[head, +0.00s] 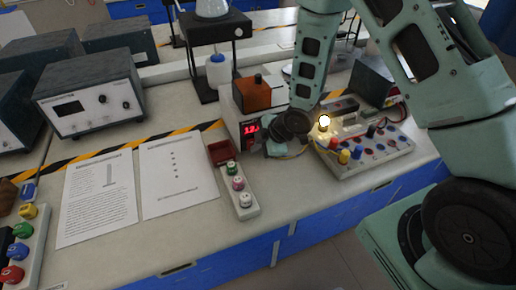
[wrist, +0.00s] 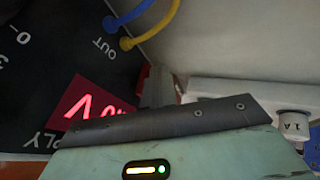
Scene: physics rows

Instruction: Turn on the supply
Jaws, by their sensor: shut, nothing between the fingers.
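The supply (head: 240,112) is a pale box with a dark front and an orange-brown block on top, in the middle of the bench. Its red display (head: 250,129) is lit with digits. In the wrist view the supply's black front panel (wrist: 30,100) shows printed letters, and its red display (wrist: 95,103) glows. My gripper (head: 272,148) is at the supply's front, right of the display. In the wrist view its fingers (wrist: 158,88) are shut and empty. A small red part (wrist: 143,76) shows beside the fingertips; I cannot tell whether they touch it.
A glowing bulb (head: 325,121) stands on the white circuit board (head: 365,152) to the right. Blue (wrist: 130,15) and yellow wires (wrist: 155,30) run from the panel. A white strip with knobs (head: 243,207) lies in front. Paper sheets (head: 178,175) lie left.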

